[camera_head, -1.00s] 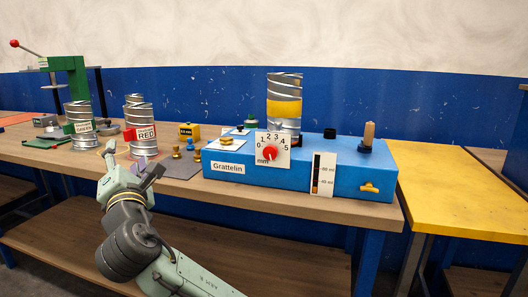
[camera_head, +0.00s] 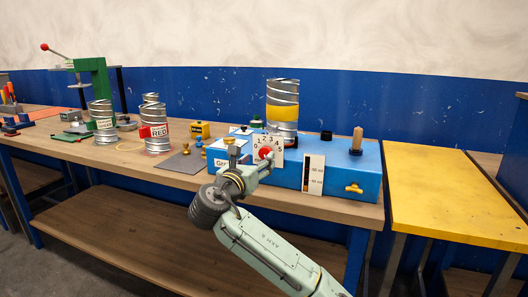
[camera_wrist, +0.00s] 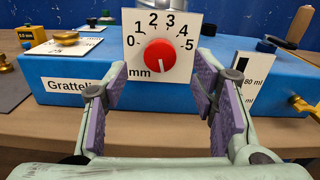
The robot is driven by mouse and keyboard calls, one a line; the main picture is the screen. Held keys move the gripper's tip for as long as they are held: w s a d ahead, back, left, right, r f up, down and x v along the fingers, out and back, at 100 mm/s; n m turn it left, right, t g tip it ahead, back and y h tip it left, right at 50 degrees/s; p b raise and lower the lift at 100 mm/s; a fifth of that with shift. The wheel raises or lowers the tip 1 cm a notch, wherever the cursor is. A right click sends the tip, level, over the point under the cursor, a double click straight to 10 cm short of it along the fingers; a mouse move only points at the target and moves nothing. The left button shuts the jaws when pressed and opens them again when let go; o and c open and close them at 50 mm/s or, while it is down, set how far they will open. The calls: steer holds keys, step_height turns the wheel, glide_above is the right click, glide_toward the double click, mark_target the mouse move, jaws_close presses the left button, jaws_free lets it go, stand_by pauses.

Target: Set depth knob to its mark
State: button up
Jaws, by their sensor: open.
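The red depth knob (camera_wrist: 160,55) sits on a white square dial plate (camera_wrist: 185,20) numbered 0 to 5, with "mm" at lower left. In the wrist view its white pointer line points almost straight down. The dial is on the front of the blue "Grattelin" box (camera_wrist: 60,75). In the head view the knob (camera_head: 265,153) is partly seen behind my gripper (camera_head: 250,160). In the wrist view my gripper (camera_wrist: 160,82) is open, one purple-padded finger at each side of the knob's lower area, with no contact visible. I cannot make out a separate target mark.
A spiral duct with a yellow band (camera_head: 282,113) stands on the box. A white ml gauge (camera_head: 313,175) is right of the dial, and a yellow handle (camera_head: 353,188) is further right. Brass weights (camera_head: 200,143) and labelled ducts (camera_head: 155,131) stand left. A yellow table (camera_head: 430,200) is at right.

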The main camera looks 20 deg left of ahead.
mark_target(264, 154)
steer(key=w+p, duration=0.1)
steer(key=w, duration=0.4)
steer(key=shift+w+d, duration=0.1)
steer(key=shift+w, duration=0.05)
steer(key=shift+c, duration=0.5)
steer(key=c, duration=1.1)
